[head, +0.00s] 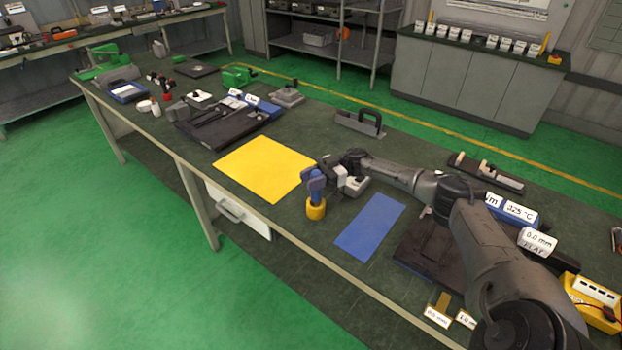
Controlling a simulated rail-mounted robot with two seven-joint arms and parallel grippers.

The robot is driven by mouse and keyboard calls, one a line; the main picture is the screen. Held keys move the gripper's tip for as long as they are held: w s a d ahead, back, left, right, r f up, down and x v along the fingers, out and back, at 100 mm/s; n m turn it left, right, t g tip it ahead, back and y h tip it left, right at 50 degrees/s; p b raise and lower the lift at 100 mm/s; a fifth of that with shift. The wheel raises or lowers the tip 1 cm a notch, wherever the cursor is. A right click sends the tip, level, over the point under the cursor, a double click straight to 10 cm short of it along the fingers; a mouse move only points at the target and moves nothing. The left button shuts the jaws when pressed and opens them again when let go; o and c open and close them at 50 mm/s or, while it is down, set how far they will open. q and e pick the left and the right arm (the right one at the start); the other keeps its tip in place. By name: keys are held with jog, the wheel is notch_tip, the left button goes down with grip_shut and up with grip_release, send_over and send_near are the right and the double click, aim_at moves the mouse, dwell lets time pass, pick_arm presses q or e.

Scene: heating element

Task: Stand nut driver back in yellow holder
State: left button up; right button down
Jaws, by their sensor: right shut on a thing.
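The nut driver (315,187) has a blue handle and stands roughly upright near the front edge of the workbench. The yellow holder (316,211) is a small round cup directly beneath it. The driver's lower end meets the holder's top in this view; I cannot tell how deep it sits. My right gripper (322,178) reaches in from the right and is shut on the nut driver's handle. The driver's lower tip is hidden. My left gripper is not in view.
A yellow mat (264,168) lies left of the holder and a blue mat (370,226) lies right of it. A dark tool carrier (358,124) stands behind. A black fixture board (212,126) lies further left. The bench's front edge is close to the holder.

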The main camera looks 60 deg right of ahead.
jog(key=shift+f, duration=0.4)
jog(key=c, duration=0.7)
grip_release()
jog(key=shift+o, duration=0.2)
jog(key=s+d+r+p, duration=0.2)
jog(key=s+r+p, duration=0.3)
jog(key=s+r, duration=0.6)
jog(key=shift+s, duration=0.2)
